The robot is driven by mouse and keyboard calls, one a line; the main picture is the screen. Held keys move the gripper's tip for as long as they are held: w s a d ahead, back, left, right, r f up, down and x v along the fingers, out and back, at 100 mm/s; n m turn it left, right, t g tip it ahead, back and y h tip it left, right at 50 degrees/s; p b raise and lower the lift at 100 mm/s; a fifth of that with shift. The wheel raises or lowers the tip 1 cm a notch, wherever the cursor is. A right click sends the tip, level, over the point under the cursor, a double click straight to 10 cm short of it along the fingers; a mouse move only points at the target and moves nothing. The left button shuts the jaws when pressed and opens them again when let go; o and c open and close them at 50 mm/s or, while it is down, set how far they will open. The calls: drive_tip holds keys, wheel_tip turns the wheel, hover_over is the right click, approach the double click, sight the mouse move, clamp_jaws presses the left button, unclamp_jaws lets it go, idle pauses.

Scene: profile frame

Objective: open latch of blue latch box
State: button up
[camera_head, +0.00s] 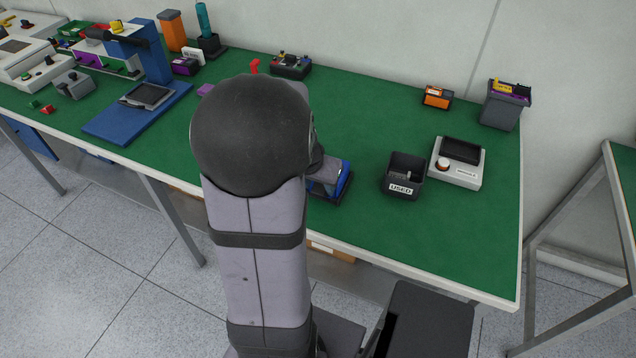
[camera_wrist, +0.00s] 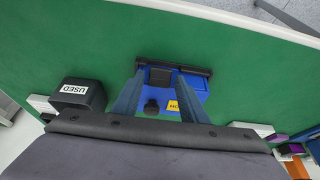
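The blue latch box (camera_head: 344,186) sits near the front edge of the green table, partly hidden by my arm in the head view. In the wrist view the blue box (camera_wrist: 197,83) lies beneath my gripper, with a dark strip (camera_wrist: 205,71) along one long side, a dark block (camera_wrist: 160,77) near its middle, a round black knob (camera_wrist: 152,106) and a yellow label (camera_wrist: 173,106). I cannot tell which dark part is the latch. My gripper (camera_wrist: 159,75) is open, its two fingers apart over the box with the dark block between them. Contact cannot be told.
A grey bin (camera_head: 504,106) and an orange box (camera_head: 436,97) are farther back. Green table around the box is clear.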

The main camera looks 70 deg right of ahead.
drive_tip(key=c, duration=0.7)
drive_tip(key=b, duration=0.2)
drive_tip(key=shift+a+f+b, duration=0.1)
drive_tip(key=shift+f+b, duration=0.25)
drive_tip(key=shift+b, duration=0.05)
drive_tip(key=h+b, duration=0.1)
drive_tip(key=b, duration=0.4)
drive_tip(key=shift+a+f+h+b, duration=0.2)
drive_tip(key=shift+a+h+b, duration=0.2)
drive_tip(key=b, duration=0.3)
drive_tip(key=shift+a+f+h, duration=0.1)
drive_tip(key=shift+a+h, duration=0.15)
drive_tip(key=shift+h, duration=0.05)
drive_tip(key=shift+a+b, duration=0.15)
drive_tip(key=shift+b, duration=0.75)
drive_tip(key=shift+r+h, duration=0.2)
drive_tip(key=shift+h, duration=0.1)
drive_tip(key=o, duration=1.1)
drive_tip(key=shift+c, duration=0.2)
